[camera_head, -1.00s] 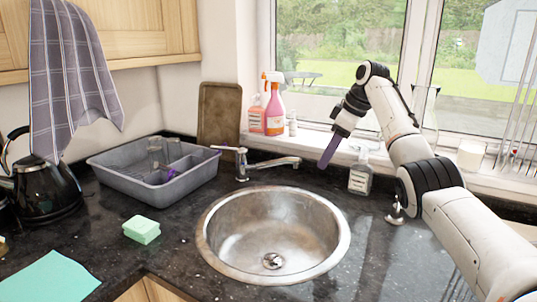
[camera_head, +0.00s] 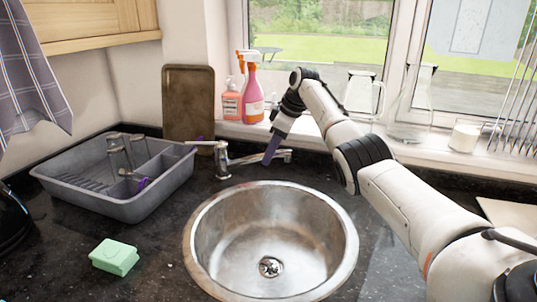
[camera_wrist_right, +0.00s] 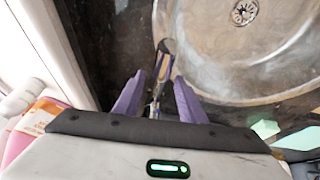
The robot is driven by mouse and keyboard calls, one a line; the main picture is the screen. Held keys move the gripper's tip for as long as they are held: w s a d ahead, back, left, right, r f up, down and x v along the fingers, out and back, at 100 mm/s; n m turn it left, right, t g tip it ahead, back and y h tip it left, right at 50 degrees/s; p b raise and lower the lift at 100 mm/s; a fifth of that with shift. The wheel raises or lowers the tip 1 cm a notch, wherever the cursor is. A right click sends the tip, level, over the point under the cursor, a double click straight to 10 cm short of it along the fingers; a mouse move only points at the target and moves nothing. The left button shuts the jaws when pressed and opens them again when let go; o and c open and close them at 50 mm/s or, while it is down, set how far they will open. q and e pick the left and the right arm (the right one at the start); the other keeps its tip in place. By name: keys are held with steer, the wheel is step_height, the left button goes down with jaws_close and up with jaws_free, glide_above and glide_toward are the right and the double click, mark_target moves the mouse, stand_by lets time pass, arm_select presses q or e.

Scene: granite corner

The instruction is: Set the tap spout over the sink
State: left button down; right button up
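The chrome tap (camera_head: 222,162) stands behind the steel sink (camera_head: 205,235). Its spout (camera_head: 285,155) points right along the back of the sink, with its tip behind the rim rather than over the bowl. My right gripper (camera_head: 271,150) points down at the spout near its tip, with purple fingers. In the right wrist view, the gripper (camera_wrist_right: 160,80) is open, with one finger on each side of the spout (camera_wrist_right: 166,60). I cannot tell whether either finger touches it. The sink rim shows close by in that view. My left gripper is not in view.
A grey dish tub (camera_head: 130,205) stands left of the tap. A green sponge (camera_head: 115,257) lies left of the sink. A pink spray bottle (camera_head: 252,95) and an orange bottle (camera_head: 231,104) stand on the sill behind. A dark tray (camera_head: 188,105) leans against the wall.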

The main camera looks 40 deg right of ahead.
steer(key=shift+x, duration=0.8)
steer(key=shift+w+f, duration=0.1)
steer(key=shift+f, duration=0.1)
jaws_close()
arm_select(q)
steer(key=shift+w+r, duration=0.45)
arm_select(e)
steer(key=shift+a, duration=0.1)
